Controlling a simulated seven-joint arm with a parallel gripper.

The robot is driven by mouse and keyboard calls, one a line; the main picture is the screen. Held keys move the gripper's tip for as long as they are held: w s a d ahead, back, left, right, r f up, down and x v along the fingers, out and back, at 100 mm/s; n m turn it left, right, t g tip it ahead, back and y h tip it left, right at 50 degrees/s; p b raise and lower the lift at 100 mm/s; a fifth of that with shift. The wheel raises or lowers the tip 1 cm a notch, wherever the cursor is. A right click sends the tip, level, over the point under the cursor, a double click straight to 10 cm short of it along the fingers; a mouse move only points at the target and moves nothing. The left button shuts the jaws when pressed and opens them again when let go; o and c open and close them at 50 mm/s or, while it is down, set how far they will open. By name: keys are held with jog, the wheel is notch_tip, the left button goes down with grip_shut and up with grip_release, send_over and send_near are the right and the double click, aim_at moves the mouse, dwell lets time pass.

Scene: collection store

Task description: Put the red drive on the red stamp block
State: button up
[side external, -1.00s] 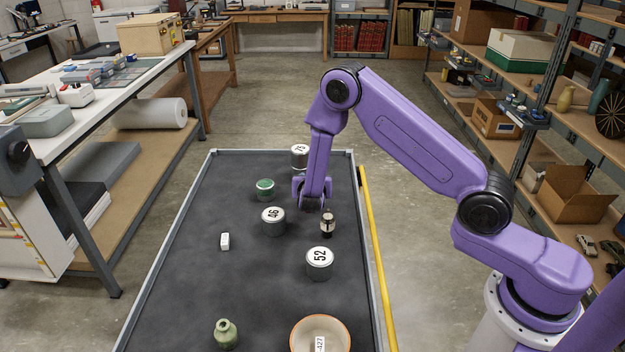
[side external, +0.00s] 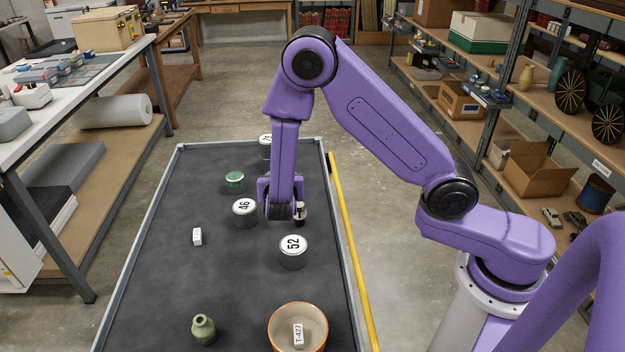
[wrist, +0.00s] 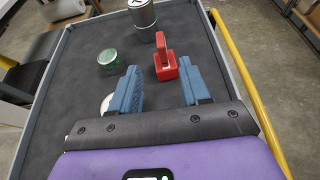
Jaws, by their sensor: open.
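In the wrist view a red block (wrist: 165,69) with an upright red part (wrist: 161,43) is on the dark table top, just beyond my fingertips. I cannot tell whether the two red parts are separate pieces, the drive and the stamp block. My gripper (wrist: 162,82) is open and empty, its blue fingers to either side of the line to the red block, not around it. In the side view my gripper (side external: 279,210) is low over the table, right of the can marked 46 (side external: 245,212). No red piece shows there; my arm may hide it.
A can marked 52 (side external: 293,252), a green-topped tin (side external: 235,181) and a small dark-and-cream object (side external: 300,213) are near my gripper. A white block (side external: 197,236), green vase (side external: 203,330) and bowl (side external: 270,335) are farther off. A yellow pole (side external: 350,245) lies along the right edge.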

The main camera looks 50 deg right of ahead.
jog(key=s+d+r+m+g, duration=0.35)
jog(key=s+r+m, duration=0.25)
jog(key=s+m, duration=0.3)
jog(key=s+a+r+m+g+y, duration=0.2)
jog(key=s+y, duration=0.3)
jog(key=s, duration=0.7)
jog(key=s+a+r+m+g+y, duration=0.2)
jog(key=s+m+g+y, duration=0.1)
jog(key=s, duration=0.8)
jog(key=shift+s+g+y, duration=0.4)
jog(key=shift+g+y, duration=0.05)
jog(key=shift+y, duration=0.55)
